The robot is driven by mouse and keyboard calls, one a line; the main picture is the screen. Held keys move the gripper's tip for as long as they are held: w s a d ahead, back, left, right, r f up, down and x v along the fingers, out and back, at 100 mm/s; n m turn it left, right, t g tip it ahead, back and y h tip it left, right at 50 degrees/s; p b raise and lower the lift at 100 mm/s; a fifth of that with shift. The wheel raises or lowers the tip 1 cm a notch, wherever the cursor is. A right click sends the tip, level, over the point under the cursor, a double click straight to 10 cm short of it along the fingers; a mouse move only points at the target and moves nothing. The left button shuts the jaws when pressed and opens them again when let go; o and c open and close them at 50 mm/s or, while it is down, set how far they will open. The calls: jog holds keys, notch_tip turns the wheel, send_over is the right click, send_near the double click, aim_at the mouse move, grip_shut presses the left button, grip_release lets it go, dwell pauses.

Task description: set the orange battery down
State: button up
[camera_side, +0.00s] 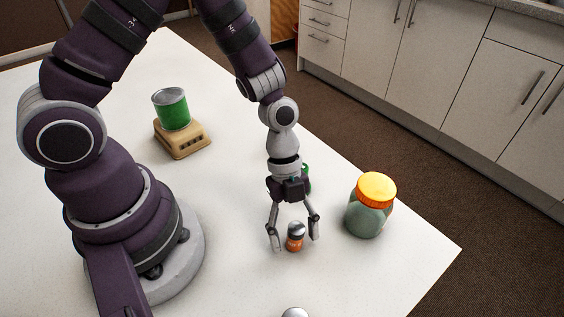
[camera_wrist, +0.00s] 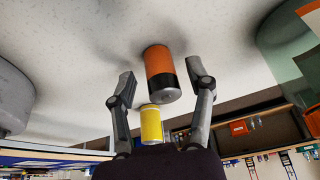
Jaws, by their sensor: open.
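The orange battery (camera_side: 295,241) stands upright on the white table, with a dark band and a silvery top. My gripper (camera_side: 294,237) is open, with one finger on each side of the battery. In the wrist view the battery (camera_wrist: 159,62) lies between the two spread fingers (camera_wrist: 160,72), with visible gaps on both sides. Its orange end appears to meet the table; the exact contact is hard to see.
A greenish jar with an orange lid (camera_side: 370,205) stands right of my gripper. A green can (camera_side: 172,110) sits on a wooden block (camera_side: 182,140) at the back left. A green thing is mostly hidden behind my gripper. The wrist view shows a yellow cylinder (camera_wrist: 151,125). The table's right edge lies past the jar.

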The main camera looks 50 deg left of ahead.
jog(key=s+a+r+n+t+y, duration=0.1)
jog(key=a+r+n+t+y, duration=0.1)
jog(key=a+r+n, duration=0.4)
jog(key=s+a+r+n+t+y, duration=0.1)
jog(key=a+r+n+t, duration=0.4)
jog(key=r+n, duration=0.9)
jog(key=shift+s+a+n+y, duration=0.25)
jog(key=shift+a+n+y, duration=0.2)
jog(key=shift+n+y, duration=0.3)
